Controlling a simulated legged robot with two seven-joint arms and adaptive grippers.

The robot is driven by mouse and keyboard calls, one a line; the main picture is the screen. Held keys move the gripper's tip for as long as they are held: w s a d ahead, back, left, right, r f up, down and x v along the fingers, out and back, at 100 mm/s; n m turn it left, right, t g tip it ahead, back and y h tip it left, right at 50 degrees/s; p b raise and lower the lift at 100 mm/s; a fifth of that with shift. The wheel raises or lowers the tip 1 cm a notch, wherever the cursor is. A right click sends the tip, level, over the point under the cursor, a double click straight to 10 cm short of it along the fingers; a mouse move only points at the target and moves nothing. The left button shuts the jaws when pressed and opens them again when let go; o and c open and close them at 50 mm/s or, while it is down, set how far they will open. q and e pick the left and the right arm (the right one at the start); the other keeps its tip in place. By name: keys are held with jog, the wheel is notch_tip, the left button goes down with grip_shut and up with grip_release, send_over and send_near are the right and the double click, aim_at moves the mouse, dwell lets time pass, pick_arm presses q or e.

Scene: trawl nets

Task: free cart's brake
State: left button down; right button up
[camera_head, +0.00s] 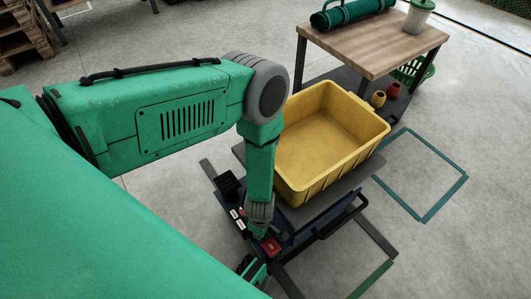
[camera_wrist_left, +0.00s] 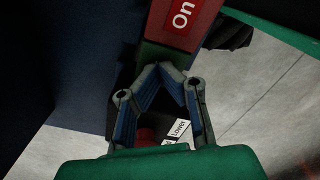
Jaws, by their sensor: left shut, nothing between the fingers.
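The cart (camera_head: 330,217) carries a yellow bin on its dark platform. At its near end is a red brake pedal (camera_head: 271,247). In the left wrist view the red pedal (camera_wrist_left: 182,18) reads "On" and lies just beyond the fingertips. My left gripper (camera_head: 259,232) points down at the near end of the cart, beside the pedal. In the left wrist view its fingers (camera_wrist_left: 160,68) meet at the tips with nothing between them.
The yellow bin (camera_head: 325,140) is empty. A label reading "Lower" (camera_wrist_left: 179,129) shows below the fingers. A wooden-topped table (camera_head: 370,45) with a green roll (camera_head: 350,12) and a lidded container (camera_head: 417,16) stands behind. Floor outlines (camera_head: 425,175) mark clear ground at the right.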

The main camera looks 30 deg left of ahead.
pick_arm(q)
jog(key=shift+r+p, duration=2.9)
jog(key=shift+r, duration=0.7)
jog(key=shift+f, duration=0.1)
